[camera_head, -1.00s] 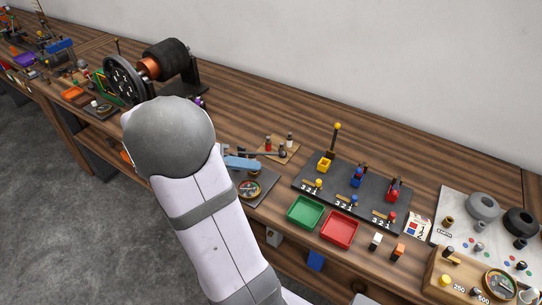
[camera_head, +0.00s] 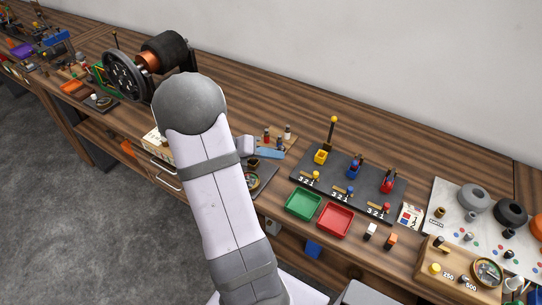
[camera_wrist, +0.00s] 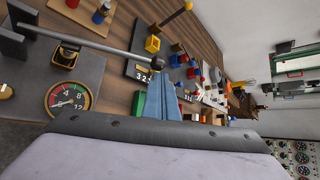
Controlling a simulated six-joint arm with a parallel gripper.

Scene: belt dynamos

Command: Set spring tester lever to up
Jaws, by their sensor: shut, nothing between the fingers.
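The spring tester stands on the bench and shows best in the wrist view. Its lever (camera_wrist: 100,46) is a thin grey rod running from a dark bracket (camera_wrist: 14,28) to a dark round knob (camera_wrist: 148,63). A dial gauge (camera_wrist: 68,99) sits on its grey base. My gripper (camera_wrist: 164,80) has blue fingers, shut and empty, with the tips close to the knob; I cannot tell if they touch. In the head view my gripper (camera_head: 270,153) shows right of my arm, beside the gauge (camera_head: 252,181). My arm hides most of the tester there.
A dark board with several numbered levers (camera_head: 345,188) stands to the right. A green tray (camera_head: 303,205) and a red tray (camera_head: 336,221) lie in front of it. A flywheel machine (camera_head: 150,70) stands back left.

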